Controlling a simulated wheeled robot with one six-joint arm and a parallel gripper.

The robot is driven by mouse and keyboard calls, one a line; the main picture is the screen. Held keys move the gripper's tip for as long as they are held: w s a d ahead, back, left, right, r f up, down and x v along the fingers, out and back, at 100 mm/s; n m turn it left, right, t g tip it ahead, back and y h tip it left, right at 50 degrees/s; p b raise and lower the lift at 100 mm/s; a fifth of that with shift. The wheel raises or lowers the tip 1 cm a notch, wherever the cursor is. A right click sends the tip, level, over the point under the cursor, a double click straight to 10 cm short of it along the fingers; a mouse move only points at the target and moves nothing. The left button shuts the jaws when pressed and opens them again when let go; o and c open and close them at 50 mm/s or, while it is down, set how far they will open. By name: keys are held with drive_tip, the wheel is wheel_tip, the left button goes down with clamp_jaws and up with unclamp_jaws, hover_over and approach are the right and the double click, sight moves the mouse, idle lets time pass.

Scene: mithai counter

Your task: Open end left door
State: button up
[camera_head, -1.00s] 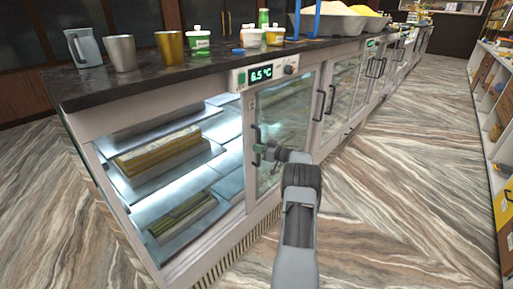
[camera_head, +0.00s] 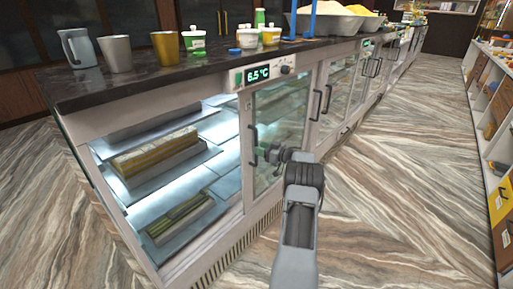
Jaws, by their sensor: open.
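The end left door (camera_head: 284,108) is a framed glass door at the near end of the chilled counter's front, under the temperature display. It looks closed. Its dark vertical handle (camera_head: 253,136) is on the door's left side. My gripper (camera_head: 264,152) is at the lower part of this handle, at the end of my grey arm. It is small and partly hidden by my wrist, and its jaws are open. I cannot tell whether it touches the handle or whether the handle lies between the fingers.
The counter top (camera_head: 140,80) carries a jug (camera_head: 78,48), metal cups, tubs and a large tray (camera_head: 338,22). More doors with dark handles (camera_head: 317,104) continue to the right. Shelving (camera_head: 495,130) stands across the aisle. The patterned floor (camera_head: 400,180) between is clear.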

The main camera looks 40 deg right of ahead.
drive_tip(key=v, duration=1.1)
idle(0.3)
